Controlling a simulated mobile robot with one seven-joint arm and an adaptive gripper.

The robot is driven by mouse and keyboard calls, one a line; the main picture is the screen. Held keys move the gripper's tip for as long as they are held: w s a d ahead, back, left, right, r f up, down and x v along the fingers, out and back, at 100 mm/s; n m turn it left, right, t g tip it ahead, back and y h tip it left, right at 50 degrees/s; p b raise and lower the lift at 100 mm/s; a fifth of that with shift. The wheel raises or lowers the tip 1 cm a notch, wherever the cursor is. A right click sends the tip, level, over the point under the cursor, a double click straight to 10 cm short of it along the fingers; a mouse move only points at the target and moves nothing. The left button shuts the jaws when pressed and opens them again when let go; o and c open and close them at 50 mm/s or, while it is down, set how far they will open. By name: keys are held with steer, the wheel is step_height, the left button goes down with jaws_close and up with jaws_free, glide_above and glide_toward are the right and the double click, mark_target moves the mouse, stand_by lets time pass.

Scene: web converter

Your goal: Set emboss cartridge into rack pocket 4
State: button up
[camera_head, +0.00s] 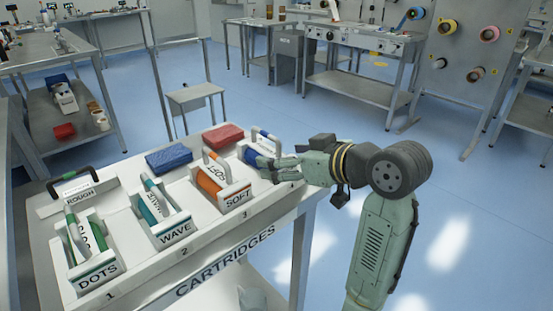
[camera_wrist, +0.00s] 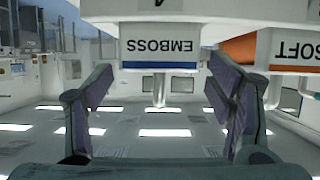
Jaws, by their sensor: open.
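The rack (camera_head: 215,240), marked CARTRIDGES, has numbered pockets along its front. The blue-and-white emboss cartridge (camera_head: 250,153) sits at the right end, at pocket 4. In the wrist view, which is upside down, its EMBOSS label (camera_wrist: 160,46) with a blue strip lies right against the panel marked 4. It looks level there; how deep it sits is hidden. A pale post, apparently its handle (camera_wrist: 159,88), shows between my fingers. My gripper (camera_head: 268,166) is open in front of the cartridge. In the wrist view its fingers (camera_wrist: 160,85) stand apart on both sides, not touching the handle.
The orange SOFT cartridge (camera_head: 213,183) stands close to the left in pocket 3. WAVE (camera_head: 172,233) is in pocket 2 and DOTS (camera_head: 95,277) in pocket 1. ROUGH (camera_head: 80,192) and blue (camera_head: 168,157) and red (camera_head: 223,137) blocks lie behind. Floor right of the rack is clear.

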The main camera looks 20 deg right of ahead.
steer(key=b+v, duration=0.1)
steer(key=v, duration=0.7)
steer(key=shift+s, duration=0.25)
steer(key=shift+d, duration=0.1)
